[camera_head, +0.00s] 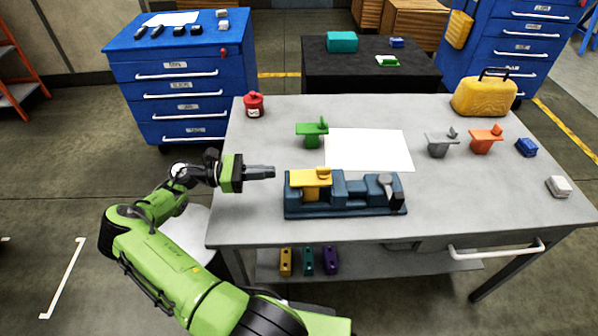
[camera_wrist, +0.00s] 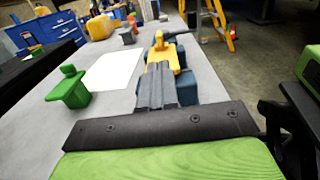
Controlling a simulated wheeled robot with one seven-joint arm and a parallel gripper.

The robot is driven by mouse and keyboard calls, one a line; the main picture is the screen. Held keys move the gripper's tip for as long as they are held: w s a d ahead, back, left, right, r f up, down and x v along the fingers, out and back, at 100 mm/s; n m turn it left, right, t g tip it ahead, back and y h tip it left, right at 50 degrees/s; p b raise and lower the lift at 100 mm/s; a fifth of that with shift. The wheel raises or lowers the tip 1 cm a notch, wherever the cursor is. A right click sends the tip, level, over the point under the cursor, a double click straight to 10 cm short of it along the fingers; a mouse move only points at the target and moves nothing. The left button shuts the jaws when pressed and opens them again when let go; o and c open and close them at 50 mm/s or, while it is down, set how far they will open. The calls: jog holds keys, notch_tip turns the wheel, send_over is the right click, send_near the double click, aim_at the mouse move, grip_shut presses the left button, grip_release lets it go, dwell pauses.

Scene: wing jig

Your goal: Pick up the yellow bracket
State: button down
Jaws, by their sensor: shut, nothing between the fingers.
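The yellow bracket (camera_head: 311,178) sits on the left part of the dark blue jig (camera_head: 345,208), which stands near the front of the grey table. My gripper (camera_head: 273,172) is at the left of the jig, pointing right, with its fingers shut and empty. In the head view its tips are a short way left of the bracket and apart from it. In the wrist view the fingers (camera_wrist: 156,75) point towards the yellow bracket (camera_wrist: 160,54) and cover part of the jig (camera_wrist: 190,80).
A green bracket (camera_head: 311,132) stands behind the gripper, beside a white sheet (camera_head: 370,150). Grey (camera_head: 438,145) and orange (camera_head: 484,140) brackets stand at the right. A red canister (camera_head: 253,105) is at the back left, a yellow case (camera_head: 484,97) at the back right.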

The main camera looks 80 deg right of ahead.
aim_at(309, 178)
jog(key=b+x, duration=0.1)
jog(key=x, duration=0.8)
jog(key=shift+s+f, duration=0.1)
jog(key=shift+s, duration=0.2)
jog(key=shift+s+d, duration=0.15)
jog(key=shift+s+d+r+p, duration=0.1)
jog(key=shift+s+r+p, duration=0.2)
jog(key=shift+s+p, duration=0.3)
jog(key=shift+s+d+f, duration=0.1)
jog(key=shift+s+f, duration=0.1)
jog(key=shift+s, duration=0.1)
jog(key=shift+w, duration=0.1)
